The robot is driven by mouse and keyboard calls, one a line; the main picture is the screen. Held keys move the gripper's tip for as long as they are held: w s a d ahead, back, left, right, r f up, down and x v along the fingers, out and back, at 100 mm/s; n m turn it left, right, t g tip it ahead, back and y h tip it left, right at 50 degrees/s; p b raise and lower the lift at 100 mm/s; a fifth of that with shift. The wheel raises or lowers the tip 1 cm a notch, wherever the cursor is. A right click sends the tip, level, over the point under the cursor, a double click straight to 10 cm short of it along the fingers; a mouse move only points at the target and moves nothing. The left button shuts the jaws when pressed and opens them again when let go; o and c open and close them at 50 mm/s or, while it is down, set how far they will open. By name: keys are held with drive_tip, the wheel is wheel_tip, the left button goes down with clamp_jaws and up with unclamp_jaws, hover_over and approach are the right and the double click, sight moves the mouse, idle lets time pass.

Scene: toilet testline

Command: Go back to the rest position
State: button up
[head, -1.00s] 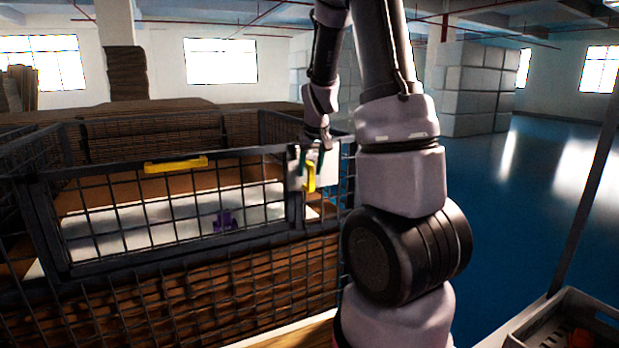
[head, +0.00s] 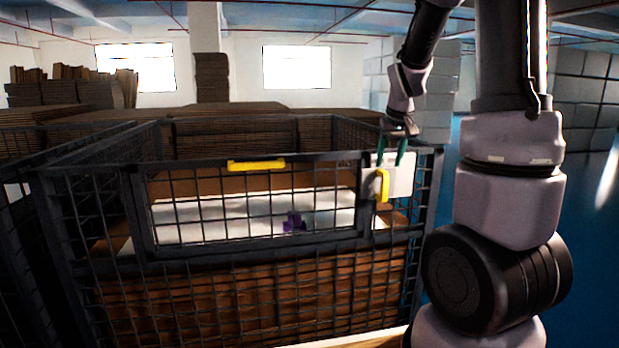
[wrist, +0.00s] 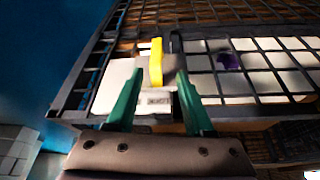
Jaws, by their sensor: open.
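My gripper (head: 391,152) is at the right front corner of the wire cage (head: 250,256), level with its upper rim in the head view. In the wrist view its two green fingers (wrist: 158,104) are spread apart with nothing held between them. Ahead of them are a white plate (wrist: 118,88) and a yellow handle (wrist: 156,62) on the cage. The plate also shows in the head view (head: 402,175), with the yellow handle (head: 383,186) at its left. I cannot tell whether the fingers touch the plate.
A yellow bar (head: 256,165) is on the cage's top front rail. A purple object (head: 293,222) lies on a white surface inside the cage. Stacked brown cardboard (head: 212,80) stands behind. Blue floor is open at the right.

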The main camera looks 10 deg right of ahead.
drive_tip(key=s+a+r+t+y, duration=0.1)
drive_tip(key=s+a+r, duration=0.3)
drive_tip(key=s, duration=0.3)
drive_tip(key=s+a+r+m+t, duration=0.1)
drive_tip(key=s+a+r, duration=0.3)
drive_tip(key=s, duration=0.4)
drive_tip(key=s+a+r+m+y, duration=0.1)
drive_tip(key=s+a+r, duration=0.3)
drive_tip(key=s, duration=0.3)
drive_tip(key=shift+s+a+t+y, duration=0.3)
drive_tip(key=shift+s+a+t, duration=0.1)
drive_tip(key=shift+a, duration=0.15)
drive_tip(key=shift+r, duration=0.1)
